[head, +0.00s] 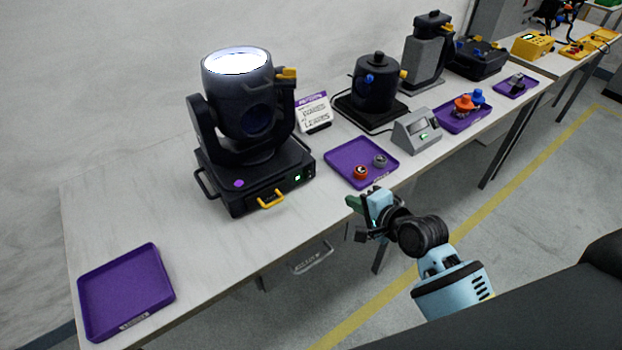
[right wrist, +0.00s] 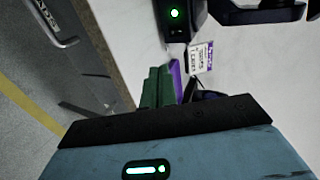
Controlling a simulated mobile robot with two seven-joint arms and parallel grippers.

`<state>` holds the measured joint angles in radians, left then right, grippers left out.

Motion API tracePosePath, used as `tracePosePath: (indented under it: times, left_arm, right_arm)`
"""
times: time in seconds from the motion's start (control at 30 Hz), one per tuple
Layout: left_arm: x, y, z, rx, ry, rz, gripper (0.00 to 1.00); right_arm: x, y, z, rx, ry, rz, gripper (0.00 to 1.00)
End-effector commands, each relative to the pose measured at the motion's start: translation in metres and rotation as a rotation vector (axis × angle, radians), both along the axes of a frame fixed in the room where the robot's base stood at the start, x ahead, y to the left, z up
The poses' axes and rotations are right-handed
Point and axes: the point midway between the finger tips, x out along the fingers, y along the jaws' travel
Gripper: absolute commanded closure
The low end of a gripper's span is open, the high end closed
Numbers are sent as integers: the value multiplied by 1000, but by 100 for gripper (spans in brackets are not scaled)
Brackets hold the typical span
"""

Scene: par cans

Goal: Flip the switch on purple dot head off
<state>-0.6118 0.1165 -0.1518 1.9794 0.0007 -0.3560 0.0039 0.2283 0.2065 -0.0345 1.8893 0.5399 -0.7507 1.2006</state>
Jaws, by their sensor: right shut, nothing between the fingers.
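The moving head with the purple dot (head: 239,183) stands on the table at left, its lamp face (head: 236,62) glowing white. A green-lit switch (head: 298,177) shows on the front of its base, beside a yellow handle (head: 271,199). In the right wrist view the green-lit switch (right wrist: 175,13) is at the top, on the dark base panel. My right gripper (head: 351,204) is shut and empty, in front of the table edge, to the right of the base and apart from it. Its green fingers also show in the right wrist view (right wrist: 158,86). My left gripper is not in view.
A purple tray with small parts (head: 345,168) lies right of the head, with a label card (head: 313,112) behind. A grey meter box (head: 416,130) and a black canister unit (head: 375,82) stand further right. An empty purple tray (head: 126,291) lies front left.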

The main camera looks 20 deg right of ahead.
Motion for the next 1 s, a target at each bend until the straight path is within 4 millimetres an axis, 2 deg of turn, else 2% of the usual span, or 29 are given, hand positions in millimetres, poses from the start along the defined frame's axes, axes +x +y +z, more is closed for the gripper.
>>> tracePosePath:
  times: [0.57, 0.77, 1.0]
  left_arm:
    - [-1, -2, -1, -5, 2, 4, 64]
    - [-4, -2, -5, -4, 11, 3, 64]
    - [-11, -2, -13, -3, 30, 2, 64]
  right_arm:
    - [8, 1, 3, 23, 1, -6, 100]
    - [28, 9, -8, 22, 3, -4, 100]
    - [65, 22, -27, 23, 3, -5, 100]
